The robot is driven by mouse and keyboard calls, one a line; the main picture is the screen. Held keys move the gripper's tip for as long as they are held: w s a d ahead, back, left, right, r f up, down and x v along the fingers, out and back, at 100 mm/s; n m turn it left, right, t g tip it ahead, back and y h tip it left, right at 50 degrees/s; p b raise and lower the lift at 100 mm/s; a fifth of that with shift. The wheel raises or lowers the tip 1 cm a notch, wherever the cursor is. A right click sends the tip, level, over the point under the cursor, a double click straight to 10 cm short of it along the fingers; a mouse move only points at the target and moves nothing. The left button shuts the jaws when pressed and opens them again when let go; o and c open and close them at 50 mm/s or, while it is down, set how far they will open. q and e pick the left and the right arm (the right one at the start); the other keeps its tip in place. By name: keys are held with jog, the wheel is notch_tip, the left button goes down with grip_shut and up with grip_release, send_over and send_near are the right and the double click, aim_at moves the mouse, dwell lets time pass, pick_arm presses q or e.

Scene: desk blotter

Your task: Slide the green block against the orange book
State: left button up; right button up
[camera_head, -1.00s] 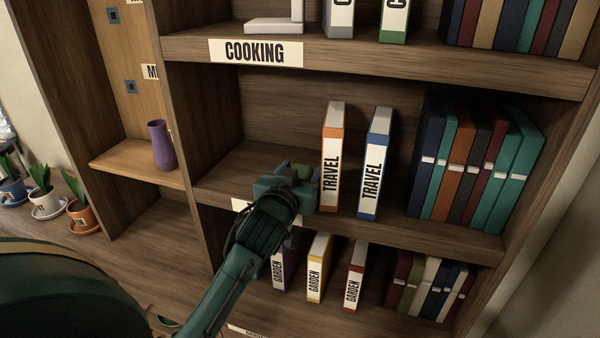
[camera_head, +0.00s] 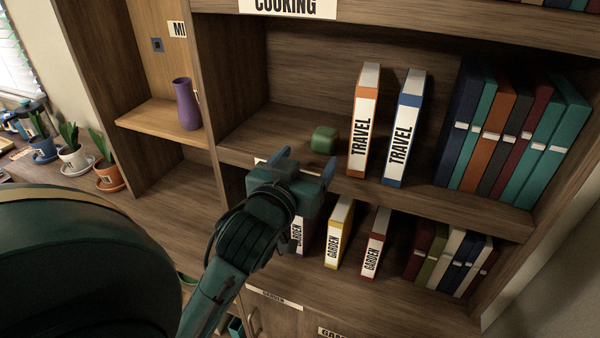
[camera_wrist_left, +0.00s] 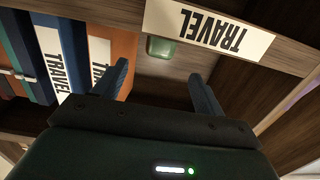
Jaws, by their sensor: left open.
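The green block (camera_head: 324,140) sits on the middle shelf, a short gap to the left of the orange book (camera_head: 362,120). Both stand upright near the shelf's front. My left gripper (camera_head: 305,168) is open and empty, in front of the shelf and below the block, with its fingers apart. In the left wrist view the green block (camera_wrist_left: 161,47) shows ahead, between the directions of the two fingertips (camera_wrist_left: 160,82), partly cut off by the shelf label. The orange book (camera_wrist_left: 113,55) is left of it there, partly behind the left finger. My right gripper is not seen.
A blue travel book (camera_head: 405,128) stands right of the orange one, with a row of dark books (camera_head: 500,140) further right. Garden books (camera_head: 338,232) stand on the shelf below. A purple vase (camera_head: 187,104) is on the left shelf. The shelf left of the block is clear.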

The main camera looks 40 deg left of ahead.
pick_arm(q)
jog(key=p+v, duration=0.2)
jog(key=p, duration=0.1)
jog(key=shift+s, duration=0.3)
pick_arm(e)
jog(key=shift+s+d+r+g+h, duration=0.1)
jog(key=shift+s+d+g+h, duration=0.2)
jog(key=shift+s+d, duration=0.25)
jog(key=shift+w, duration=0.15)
pick_arm(q)
jog(key=s+d+f+m+g+h, duration=0.1)
jog(key=s+d+f+g+h, duration=0.1)
jog(key=f, duration=0.8)
jog(key=s+d+f+m+g+h, duration=0.2)
jog(key=s+d+f, duration=0.3)
jog(key=f, duration=0.5)
jog(key=s+d+f+m+g+h, duration=0.2)
jog(key=d+f, duration=0.3)
jog(key=f, duration=0.5)
jog(key=shift+s+d+g+h, duration=0.3)
jog(key=shift+s+g+h, duration=0.15)
jog(key=shift+s, duration=0.45)
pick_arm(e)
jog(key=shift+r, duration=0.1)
pick_arm(q)
jog(key=shift+f, duration=0.15)
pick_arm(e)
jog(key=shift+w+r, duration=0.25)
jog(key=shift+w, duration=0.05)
